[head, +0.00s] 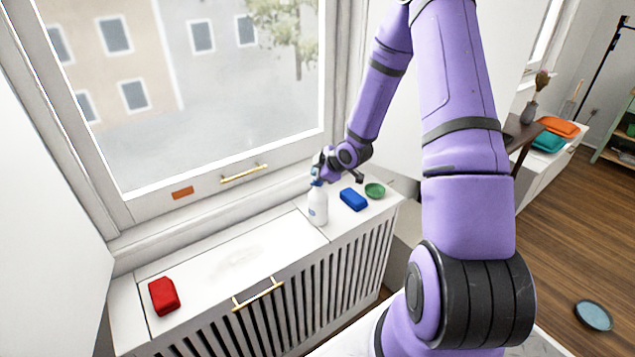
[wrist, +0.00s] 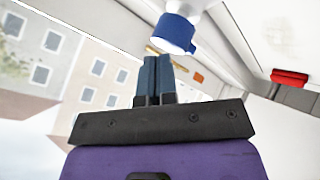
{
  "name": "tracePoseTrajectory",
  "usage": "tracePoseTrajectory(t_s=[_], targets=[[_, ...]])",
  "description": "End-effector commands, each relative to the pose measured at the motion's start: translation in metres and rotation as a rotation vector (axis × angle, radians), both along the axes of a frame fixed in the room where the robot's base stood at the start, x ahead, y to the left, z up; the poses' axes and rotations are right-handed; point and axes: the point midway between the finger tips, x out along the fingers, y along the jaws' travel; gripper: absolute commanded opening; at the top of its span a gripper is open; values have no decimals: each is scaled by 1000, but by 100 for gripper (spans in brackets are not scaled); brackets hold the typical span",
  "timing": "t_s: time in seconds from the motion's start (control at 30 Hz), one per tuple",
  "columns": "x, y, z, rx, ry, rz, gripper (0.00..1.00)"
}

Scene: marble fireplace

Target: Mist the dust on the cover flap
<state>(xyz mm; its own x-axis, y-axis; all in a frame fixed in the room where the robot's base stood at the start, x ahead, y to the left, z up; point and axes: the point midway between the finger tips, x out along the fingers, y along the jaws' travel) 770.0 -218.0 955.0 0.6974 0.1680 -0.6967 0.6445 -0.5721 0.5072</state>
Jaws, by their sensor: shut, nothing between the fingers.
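The cover flap (head: 205,285) is the white panel on top of the slatted cabinet below the window, lying closed with a brass handle (head: 257,293) at its front edge. A faint grey dust patch (head: 238,257) lies on its middle. A white spray bottle (head: 318,208) with a blue head stands upright to the right of the flap. My gripper (head: 319,172) is at the bottle's top. In the wrist view the fingers (wrist: 153,78) are shut and empty, their tips just by the bottle's blue head (wrist: 173,33). I cannot tell whether they touch it.
A red block (head: 163,296) lies at the flap's left end; it also shows in the wrist view (wrist: 290,77). A blue block (head: 353,199) and a green bowl (head: 375,190) sit right of the bottle. The window (head: 190,90) stands close behind.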

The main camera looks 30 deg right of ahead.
Motion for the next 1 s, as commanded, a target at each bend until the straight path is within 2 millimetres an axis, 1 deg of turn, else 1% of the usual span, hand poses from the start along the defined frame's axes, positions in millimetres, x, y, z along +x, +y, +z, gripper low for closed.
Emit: tracePoseTrajectory(t_s=[0.4, 0.7, 1.0], targets=[[0, 0, 0, 0, 0, 0, 0], [0, 0, -8, 1, -1, 1, 0], [0, 0, -9, 0, 0, 0, 0]])
